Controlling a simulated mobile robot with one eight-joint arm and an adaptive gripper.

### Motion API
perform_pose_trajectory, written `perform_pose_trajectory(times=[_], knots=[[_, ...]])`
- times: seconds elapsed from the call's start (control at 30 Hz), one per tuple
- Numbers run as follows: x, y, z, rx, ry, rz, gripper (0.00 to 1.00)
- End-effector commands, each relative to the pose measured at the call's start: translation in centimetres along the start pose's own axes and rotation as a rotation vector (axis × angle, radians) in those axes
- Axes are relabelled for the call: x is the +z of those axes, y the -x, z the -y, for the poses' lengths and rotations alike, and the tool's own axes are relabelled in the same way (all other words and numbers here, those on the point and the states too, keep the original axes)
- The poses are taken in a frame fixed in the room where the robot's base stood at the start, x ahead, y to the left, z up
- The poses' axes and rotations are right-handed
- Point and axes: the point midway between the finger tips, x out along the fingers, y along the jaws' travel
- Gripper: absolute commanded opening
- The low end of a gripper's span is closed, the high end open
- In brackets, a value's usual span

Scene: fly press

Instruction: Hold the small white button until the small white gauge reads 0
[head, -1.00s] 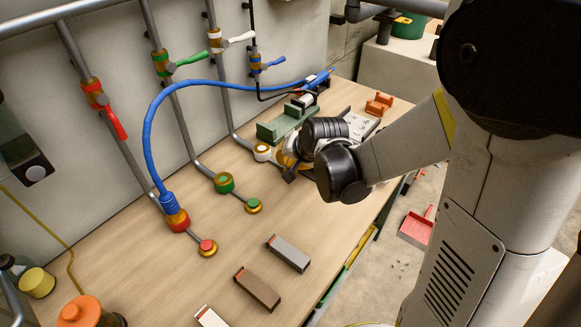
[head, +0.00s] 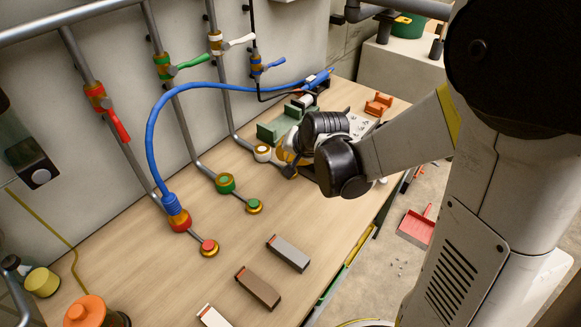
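A white-topped brass fitting (head: 262,153) stands at the foot of the white-handled pipe on the bench. My gripper (head: 289,168) is down just right of it, over the place where the end of this pipe line would lie. The small white button is not visible; my gripper and wrist cover that area. I cannot tell whether my gripper touches a button. Its fingers are mostly hidden, so open or shut does not show. No readable small white gauge shows in the head view.
A green button (head: 253,206) and a red button (head: 208,247) end the neighbouring pipe lines. A blue hose (head: 150,120) arches from the red fitting to the back. A green fixture (head: 275,130) stands behind my gripper. Several bars lie on the front bench.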

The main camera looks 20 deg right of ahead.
Motion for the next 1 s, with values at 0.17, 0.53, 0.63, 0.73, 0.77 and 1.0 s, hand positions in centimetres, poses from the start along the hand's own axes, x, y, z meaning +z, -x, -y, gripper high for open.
perform_pose_trajectory(times=[0.17, 0.53, 0.63, 0.73, 0.77, 1.0], knots=[[-0.8, 1.4, 0.8, 0.0, 0.0, 0.0, 0.0], [-2.1, 3.9, 2.1, 0.0, 0.0, 0.0, 0.0], [-2.1, 3.9, 2.1, 0.0, 0.0, 0.0, 0.0], [-2.0, 3.8, 2.0, 0.0, 0.0, 0.0, 0.0], [-2.0, 3.8, 2.0, 0.0, 0.0, 0.0, 0.0], [-2.0, 3.8, 2.0, 0.0, 0.001, 0.0, 0.0]])
